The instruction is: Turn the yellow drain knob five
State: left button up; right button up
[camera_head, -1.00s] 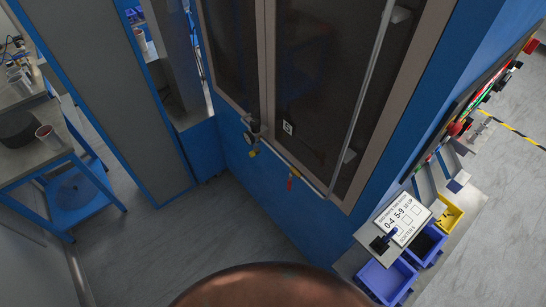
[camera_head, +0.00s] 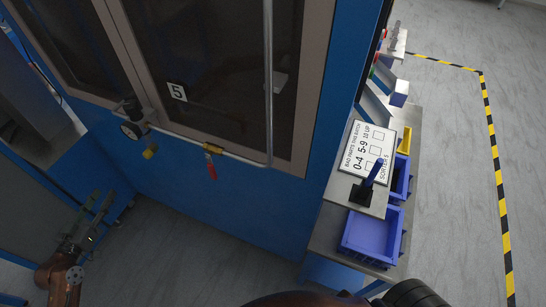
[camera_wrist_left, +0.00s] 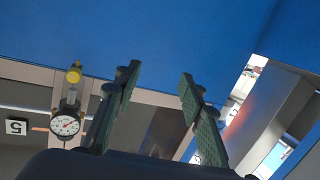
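The yellow drain knob (camera_head: 150,152) hangs below a round gauge (camera_head: 130,131) on the pipe under the blue cabinet's window. In the left wrist view the yellow knob (camera_wrist_left: 74,74) is left of both fingers, with the white-faced gauge (camera_wrist_left: 65,124) beside it. My left gripper (camera_head: 98,203) is at the lower left of the head view, left of and below the knob and apart from it. In the left wrist view its two fingers (camera_wrist_left: 158,76) are spread with nothing between them. My right gripper does not show.
A valve with a red handle (camera_head: 210,166) is on the same pipe, right of the knob. A label marked 5 (camera_head: 177,92) is on the window. At right, a shelf holds a sorting sign (camera_head: 367,150) and a purple bin (camera_head: 371,236). Grey floor is clear below the cabinet.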

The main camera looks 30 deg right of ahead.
aim_at(146, 157)
pick_arm(q)
jog(key=s+d+r+m+g+h+b, duration=0.3)
jog(key=s+d+r+m+h+b, duration=0.15)
jog(key=d+r, duration=0.5)
jog(key=x, duration=0.2)
jog(key=f+x, duration=0.1)
jog(key=x, duration=0.4)
jog(key=shift+s+d+f, duration=0.15)
jog(key=shift+d, duration=0.25)
jog(key=shift+x, duration=0.85)
grip_shut()
